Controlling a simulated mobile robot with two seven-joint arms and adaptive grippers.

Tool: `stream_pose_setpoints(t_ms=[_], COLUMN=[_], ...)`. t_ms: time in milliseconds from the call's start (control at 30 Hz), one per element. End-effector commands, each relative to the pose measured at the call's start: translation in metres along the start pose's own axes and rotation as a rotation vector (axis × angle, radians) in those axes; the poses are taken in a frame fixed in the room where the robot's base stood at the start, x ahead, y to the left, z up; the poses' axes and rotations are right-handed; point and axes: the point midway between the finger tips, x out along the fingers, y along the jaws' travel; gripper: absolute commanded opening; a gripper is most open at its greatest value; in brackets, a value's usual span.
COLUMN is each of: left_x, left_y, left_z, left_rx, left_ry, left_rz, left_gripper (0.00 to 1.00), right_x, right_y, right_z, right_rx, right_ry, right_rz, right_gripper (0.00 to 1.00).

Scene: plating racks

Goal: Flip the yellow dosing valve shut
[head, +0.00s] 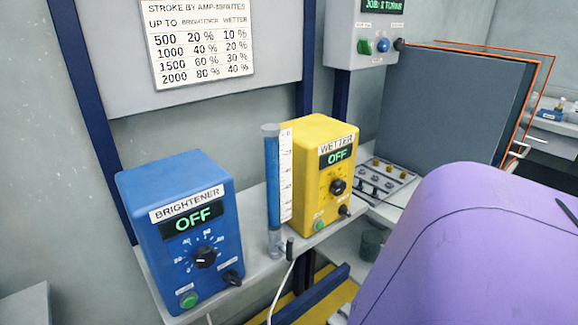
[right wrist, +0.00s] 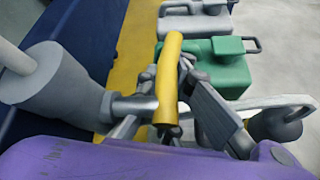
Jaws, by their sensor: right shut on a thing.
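The yellow dosing valve handle (right wrist: 170,75) stands upright in the middle of the right wrist view, on a grey metal pipe fitting (right wrist: 130,107). A grey funnel-shaped body (right wrist: 60,80) joins the fitting at the left. My right gripper (right wrist: 177,88) is shut on the yellow handle, with grey fingers on either side of it. In the head view only my purple right arm shows at the lower right. The valve and the right gripper cannot be made out there. My left gripper is in neither view.
A blue BRIGHTENER box (head: 185,225) and a yellow WETTER box (head: 320,175), both reading OFF, stand on a shelf (head: 262,232). A blue-filled sight tube (head: 272,190) stands between them. Green (right wrist: 215,75) and grey (right wrist: 195,22) canisters lie beyond the gripper.

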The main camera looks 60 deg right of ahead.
Motion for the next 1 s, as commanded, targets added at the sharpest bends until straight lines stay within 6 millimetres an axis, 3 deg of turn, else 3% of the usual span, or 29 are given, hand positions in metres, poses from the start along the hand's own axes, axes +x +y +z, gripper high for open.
stream_pose_setpoints(t_ms=[267, 733, 1000], left_x=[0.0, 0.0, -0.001], left_y=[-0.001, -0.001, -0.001], left_z=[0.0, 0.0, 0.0], left_rx=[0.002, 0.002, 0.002], left_ry=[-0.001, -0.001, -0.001], left_rz=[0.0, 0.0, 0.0], left_gripper=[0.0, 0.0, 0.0], right_x=[-0.007, -0.043, -0.051], right_y=[0.011, 0.036, 0.042], right_z=[0.018, 0.072, 0.084], right_rx=[0.005, 0.013, 0.016], right_ry=[-0.008, -0.004, -0.002], right_rz=[0.008, 0.009, 0.009], right_gripper=[0.0, 0.0, 0.0])
